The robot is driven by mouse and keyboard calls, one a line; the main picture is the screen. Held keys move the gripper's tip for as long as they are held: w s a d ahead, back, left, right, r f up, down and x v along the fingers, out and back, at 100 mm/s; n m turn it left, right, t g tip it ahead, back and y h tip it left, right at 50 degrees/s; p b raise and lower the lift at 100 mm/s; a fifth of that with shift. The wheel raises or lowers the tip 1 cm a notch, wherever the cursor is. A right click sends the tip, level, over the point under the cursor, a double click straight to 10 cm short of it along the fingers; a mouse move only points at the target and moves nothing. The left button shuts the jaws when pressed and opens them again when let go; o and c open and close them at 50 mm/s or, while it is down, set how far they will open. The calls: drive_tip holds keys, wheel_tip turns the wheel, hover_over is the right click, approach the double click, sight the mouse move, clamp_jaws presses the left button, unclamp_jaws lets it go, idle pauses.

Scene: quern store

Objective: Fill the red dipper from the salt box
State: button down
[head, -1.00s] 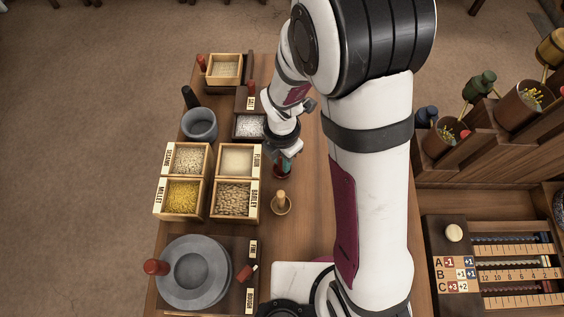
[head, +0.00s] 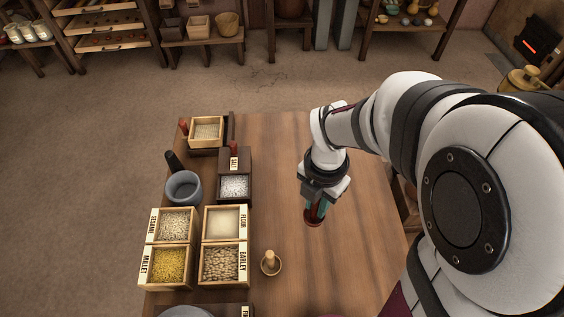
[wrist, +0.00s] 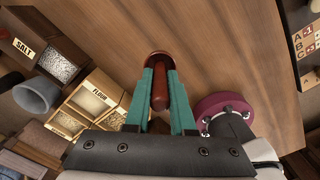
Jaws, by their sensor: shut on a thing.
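My gripper (head: 317,208) is shut on the red dipper (head: 313,219) over the right part of the table. In the wrist view the dipper's red-brown handle (wrist: 159,92) stands between the teal fingers. Its cup shows beyond the fingertips; its contents cannot be made out. The salt box (head: 234,158) is dark wood with a SALT label and holds white grains. It lies left of my gripper, clearly apart from it. It also shows at the left in the wrist view (wrist: 24,49).
Labelled boxes of flour (head: 222,222), barley (head: 224,262), sesame (head: 174,225) and millet (head: 167,265) stand nearer than the salt box. A grey mortar (head: 183,187) stands left of it. A small wooden dish with an upright handle (head: 269,263) stands nearby.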

drive_tip(key=shift+d+r, duration=0.35)
drive_tip(key=shift+d, duration=0.25)
drive_tip(key=shift+w+r, duration=0.15)
drive_tip(key=shift+w, duration=0.1)
drive_tip(key=w+a+f, duration=0.1)
drive_tip(key=w+a, duration=0.5)
drive_tip(key=a, duration=0.4)
drive_tip(key=w+a+f, duration=0.1)
drive_tip(key=w+a, duration=0.5)
drive_tip(key=a, duration=0.4)
drive_tip(key=shift+s+d+f, duration=0.1)
drive_tip(key=shift+d+f, duration=0.05)
drive_tip(key=shift+f, duration=1.75)
drive_tip(key=shift+d+f, duration=0.15)
drive_tip(key=shift+f, duration=1.75)
drive_tip(key=shift+r, duration=0.1)
wheel_tip(320, 180, up, 7)
drive_tip(key=shift+r, duration=0.15)
